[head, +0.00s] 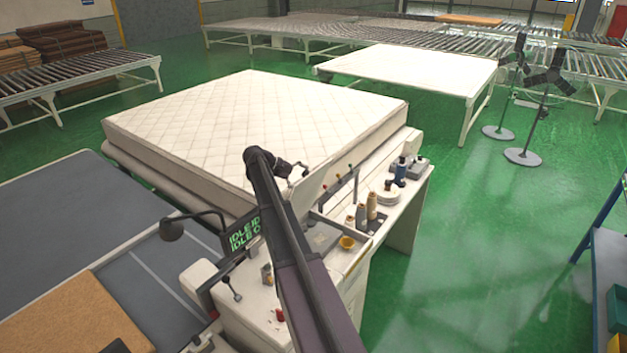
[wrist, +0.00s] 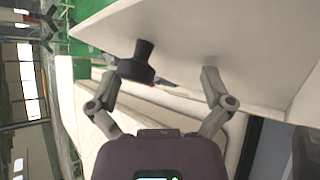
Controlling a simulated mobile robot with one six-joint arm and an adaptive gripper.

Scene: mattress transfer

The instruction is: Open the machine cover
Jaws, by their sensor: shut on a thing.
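The machine cover (head: 316,187) is a pale flat panel standing tilted up over the white machine, beside the mattress. My gripper (head: 294,170) is at the cover's upper left end in the head view. In the wrist view my gripper (wrist: 162,76) has its fingers on either side of the knob, the left one close against it. It is shut on the cover; the exact contact at the right finger is unclear. My arm hides part of the machine.
A quilted mattress (head: 250,130) lies behind the machine. A screen (head: 244,234) and a lamp (head: 173,229) are at left. Green floor (head: 470,220) is free at right.

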